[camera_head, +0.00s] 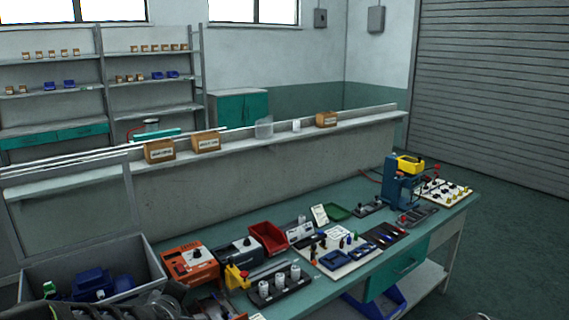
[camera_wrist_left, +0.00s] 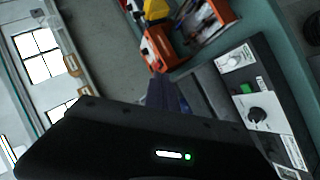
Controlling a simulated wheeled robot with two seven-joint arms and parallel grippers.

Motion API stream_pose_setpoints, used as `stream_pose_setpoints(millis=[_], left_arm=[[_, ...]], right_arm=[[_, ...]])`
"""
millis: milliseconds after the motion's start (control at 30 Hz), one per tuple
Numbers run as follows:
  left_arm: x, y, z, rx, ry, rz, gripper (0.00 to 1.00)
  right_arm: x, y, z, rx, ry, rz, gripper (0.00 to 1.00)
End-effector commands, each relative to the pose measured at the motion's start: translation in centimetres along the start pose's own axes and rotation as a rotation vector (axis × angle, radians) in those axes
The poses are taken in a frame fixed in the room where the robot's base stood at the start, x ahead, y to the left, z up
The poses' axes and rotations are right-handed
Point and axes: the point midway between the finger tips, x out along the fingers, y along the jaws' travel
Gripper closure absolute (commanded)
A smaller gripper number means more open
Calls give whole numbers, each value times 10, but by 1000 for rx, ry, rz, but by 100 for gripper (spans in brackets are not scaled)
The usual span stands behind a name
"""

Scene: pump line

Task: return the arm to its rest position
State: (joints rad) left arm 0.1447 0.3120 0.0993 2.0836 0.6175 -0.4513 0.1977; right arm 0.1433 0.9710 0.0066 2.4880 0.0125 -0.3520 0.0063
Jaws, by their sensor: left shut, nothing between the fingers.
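My left arm (camera_head: 150,303) shows as a dark shape at the bottom left of the head view, in front of the grey bin and the bench's near left corner. In the left wrist view the dark fingers of my left gripper (camera_wrist_left: 166,95) stand out beyond the black gripper body with its small lit lamp. They are together with nothing held. Bench items lie beyond them. My right gripper is not in view.
The green bench (camera_head: 350,195) carries an orange-red unit (camera_head: 190,262), a grey unit (camera_head: 238,252), a red bin (camera_head: 268,238), a black rack (camera_head: 278,290) and a blue press (camera_head: 392,183). A grey bin (camera_head: 150,262) with blue parts stands left.

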Motion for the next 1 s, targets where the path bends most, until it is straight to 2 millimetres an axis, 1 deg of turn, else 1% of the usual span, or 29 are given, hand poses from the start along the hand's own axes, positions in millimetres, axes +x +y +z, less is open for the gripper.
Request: stream_pose_setpoints(millis=[33,67,100,167,200,267,300,367,400,467,500,600,700,733,800,833,1000], left_arm=[[6,-29,35,90,-69,-35,100],[8,-45,54,146,-111,-50,100],[8,-67,80,218,-169,-69,100],[5,-101,117,319,-259,-95,100],[1,-123,142,384,-320,-108,100],[-9,-156,178,472,-417,-126,100],[-18,-179,201,526,-482,-136,100],[-35,-213,234,599,-582,-150,100],[-49,-235,254,640,-650,-159,100],[-72,-268,284,692,-752,-171,100],[-87,-287,301,716,-814,-180,100],[-125,-330,334,751,-947,-206,100],[-154,-360,354,755,-1034,-242,100],[-159,-366,358,753,-1052,-252,100],[-167,-378,366,750,-1081,-269,100],[-169,-380,368,749,-1088,-273,100],[-171,-382,370,747,-1094,-276,100]], right_arm=[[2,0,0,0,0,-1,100],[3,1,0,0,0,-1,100],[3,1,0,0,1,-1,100],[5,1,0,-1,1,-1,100],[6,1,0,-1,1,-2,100],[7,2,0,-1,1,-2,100],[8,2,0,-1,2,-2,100],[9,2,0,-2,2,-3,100],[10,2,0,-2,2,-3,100],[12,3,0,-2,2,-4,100],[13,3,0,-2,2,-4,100],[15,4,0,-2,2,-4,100],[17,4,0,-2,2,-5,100],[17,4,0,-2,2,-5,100],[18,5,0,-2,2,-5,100],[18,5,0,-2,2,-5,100],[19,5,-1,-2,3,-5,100]])
